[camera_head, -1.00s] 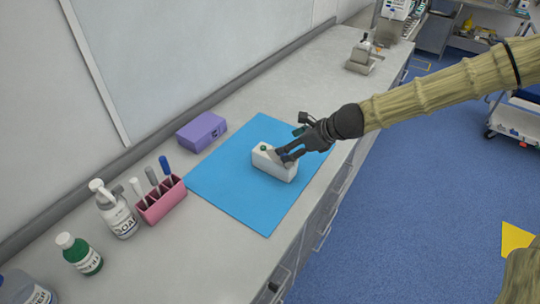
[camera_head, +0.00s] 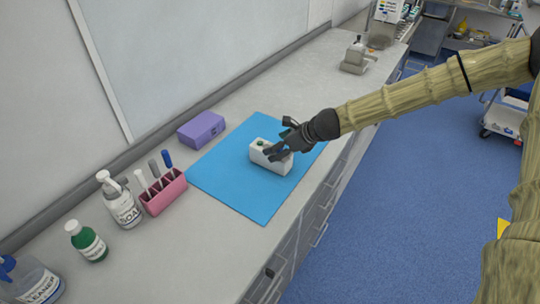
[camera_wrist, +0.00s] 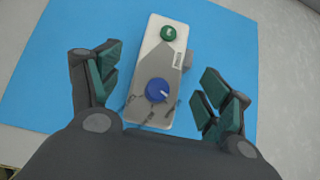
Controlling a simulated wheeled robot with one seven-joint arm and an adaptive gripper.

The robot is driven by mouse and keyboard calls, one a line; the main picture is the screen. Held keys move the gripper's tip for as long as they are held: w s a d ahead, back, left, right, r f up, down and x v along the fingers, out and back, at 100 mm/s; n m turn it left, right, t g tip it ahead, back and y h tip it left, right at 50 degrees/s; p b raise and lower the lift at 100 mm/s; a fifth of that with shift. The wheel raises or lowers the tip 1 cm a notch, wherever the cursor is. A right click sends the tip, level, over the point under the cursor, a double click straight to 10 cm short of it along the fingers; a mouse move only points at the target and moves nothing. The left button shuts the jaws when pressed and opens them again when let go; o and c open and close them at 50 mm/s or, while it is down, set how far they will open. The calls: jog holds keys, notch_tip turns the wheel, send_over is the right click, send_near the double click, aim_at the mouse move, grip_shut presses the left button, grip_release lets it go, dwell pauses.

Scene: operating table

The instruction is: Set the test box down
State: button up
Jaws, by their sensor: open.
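The test box is a white box (camera_head: 262,157) on the blue mat (camera_head: 225,192) in the head view, partly hidden behind my gripper. In the wrist view the box (camera_wrist: 151,96) shows its top, with a green knob, a blue knob and a grey panel. My gripper (camera_wrist: 160,88) is open, with one finger on each side of the box and a visible gap on both sides. In the head view my gripper (camera_head: 278,150) is at the right end of the box. The box appears to rest flat on the mat.
A purple box (camera_head: 201,129) stands behind the mat by the wall. A pink rack (camera_head: 164,192) with pens, a soap bottle (camera_head: 121,204), a green bottle (camera_head: 87,242) and a cleaner bottle (camera_head: 36,280) stand at left. The mat around the box is clear.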

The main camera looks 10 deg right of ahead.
jog(key=shift+s+a+r, duration=0.15)
jog(key=shift+s, duration=0.1)
jog(key=shift+a, duration=0.15)
jog(key=w+f, duration=0.1)
jog(key=w+a+f+p, duration=0.1)
jog(key=w+f, duration=0.1)
jog(key=shift+a+f, duration=0.15)
jog(key=shift+s+a, duration=0.1)
jog(key=shift+s, duration=0.15)
jog(key=shift+w+f, duration=0.15)
jog(key=shift+w, duration=0.15)
jog(key=shift+s, duration=0.15)
jog(key=c, duration=1.5)
jog(key=shift+o, duration=0.2)
